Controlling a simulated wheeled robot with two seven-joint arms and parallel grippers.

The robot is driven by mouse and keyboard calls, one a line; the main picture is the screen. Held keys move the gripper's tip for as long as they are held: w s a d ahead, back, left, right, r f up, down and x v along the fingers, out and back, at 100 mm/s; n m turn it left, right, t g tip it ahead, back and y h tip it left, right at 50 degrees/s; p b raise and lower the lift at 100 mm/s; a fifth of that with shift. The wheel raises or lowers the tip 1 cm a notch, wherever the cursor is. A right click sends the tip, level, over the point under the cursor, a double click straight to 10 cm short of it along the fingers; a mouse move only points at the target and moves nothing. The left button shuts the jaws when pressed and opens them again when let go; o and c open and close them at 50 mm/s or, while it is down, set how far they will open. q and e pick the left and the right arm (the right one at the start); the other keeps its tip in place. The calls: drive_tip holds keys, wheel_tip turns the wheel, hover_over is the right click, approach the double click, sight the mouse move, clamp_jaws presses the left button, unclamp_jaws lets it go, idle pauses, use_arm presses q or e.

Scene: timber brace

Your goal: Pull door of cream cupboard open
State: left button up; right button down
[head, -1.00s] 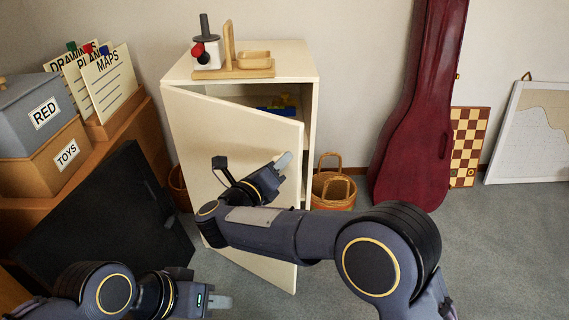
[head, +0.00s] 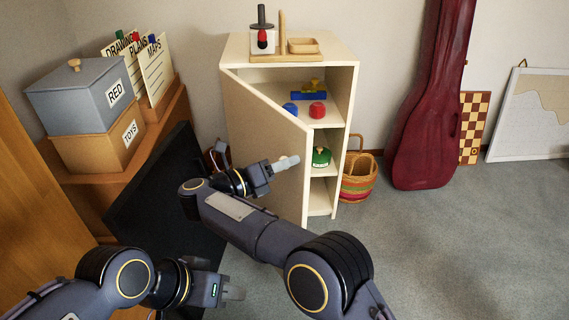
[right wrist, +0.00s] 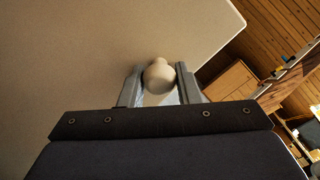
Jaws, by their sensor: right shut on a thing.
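The cream cupboard (head: 347,72) stands against the back wall. Its door (head: 262,120) is hinged on the left and stands partly open, swung out toward me, with the shelves showing to its right. My right gripper (head: 288,162) is at the outer face of the door near its free edge. In the right wrist view my right gripper (right wrist: 160,88) is shut on a round pale knob (right wrist: 159,75) on the door face. My left gripper (head: 232,293) is low at the front left, away from the cupboard; its fingertips are too small to judge.
Inside are a blue and a red item (head: 317,110) and a green item (head: 321,156). A striped basket (head: 358,178) stands right of the cupboard and a red instrument case (head: 428,120) beyond. A black panel (head: 150,205) leans at left. Floor at right is clear.

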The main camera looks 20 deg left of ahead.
drive_tip(key=c, duration=1.1)
unclamp_jaws()
